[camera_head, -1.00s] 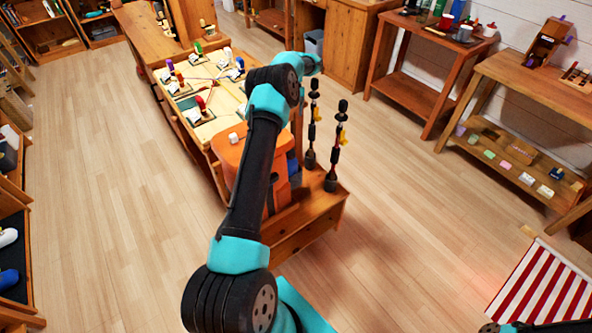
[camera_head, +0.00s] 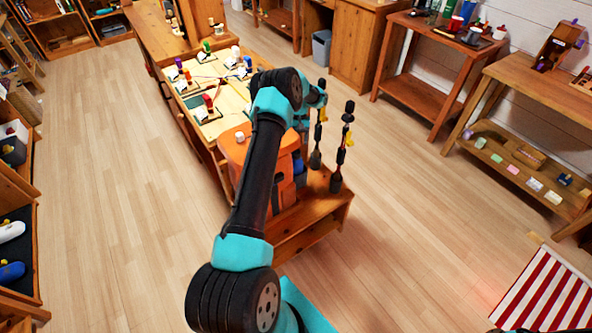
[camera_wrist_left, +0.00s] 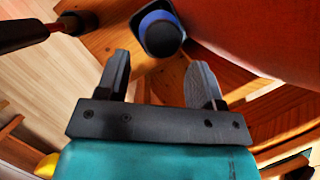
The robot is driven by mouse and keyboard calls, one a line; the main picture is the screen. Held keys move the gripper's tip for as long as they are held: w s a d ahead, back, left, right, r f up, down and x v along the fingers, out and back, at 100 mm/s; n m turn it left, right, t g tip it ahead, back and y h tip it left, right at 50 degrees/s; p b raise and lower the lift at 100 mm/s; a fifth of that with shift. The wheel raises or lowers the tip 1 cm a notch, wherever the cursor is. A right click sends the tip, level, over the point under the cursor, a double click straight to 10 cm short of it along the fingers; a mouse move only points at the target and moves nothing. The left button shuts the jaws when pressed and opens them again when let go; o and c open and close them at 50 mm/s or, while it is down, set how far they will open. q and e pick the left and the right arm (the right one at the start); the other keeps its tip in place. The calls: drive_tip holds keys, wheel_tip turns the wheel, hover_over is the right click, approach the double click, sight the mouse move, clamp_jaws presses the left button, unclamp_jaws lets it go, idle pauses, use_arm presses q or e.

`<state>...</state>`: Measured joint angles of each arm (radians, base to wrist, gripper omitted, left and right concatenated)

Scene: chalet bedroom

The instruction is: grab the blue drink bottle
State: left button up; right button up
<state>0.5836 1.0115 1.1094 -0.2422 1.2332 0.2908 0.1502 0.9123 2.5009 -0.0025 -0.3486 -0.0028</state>
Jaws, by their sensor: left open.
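The blue drink bottle (camera_head: 299,166) stands beside the orange backpack (camera_head: 236,158), at its right side, partly hidden by my left arm. In the left wrist view, a dark round cap with a blue band (camera_wrist_left: 160,32) shows just beyond the fingertips, against the orange-red backpack side (camera_wrist_left: 265,35). My left gripper (camera_wrist_left: 160,62) is open and empty, its two fingers pointing toward the bottle without closing around it. In the head view the gripper itself is hidden behind my arm. My right gripper is not in view.
Two upright trekking poles (camera_head: 340,147) stand close to the right of the backpack on the wooden bench (camera_head: 313,227). A long table (camera_head: 216,128) with small items lies behind. Side tables stand at right, shelves at left. Open floor (camera_head: 120,200) surrounds the bench.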

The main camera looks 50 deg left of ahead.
sight(296, 151)
use_arm(q)
drive_tip(key=shift+f, duration=0.1)
drive_tip(key=shift+x, duration=2.55)
drive_tip(key=shift+s+a, duration=0.1)
drive_tip(key=shift+a, duration=0.05)
drive_tip(key=shift+c, duration=0.2)
clamp_jaws()
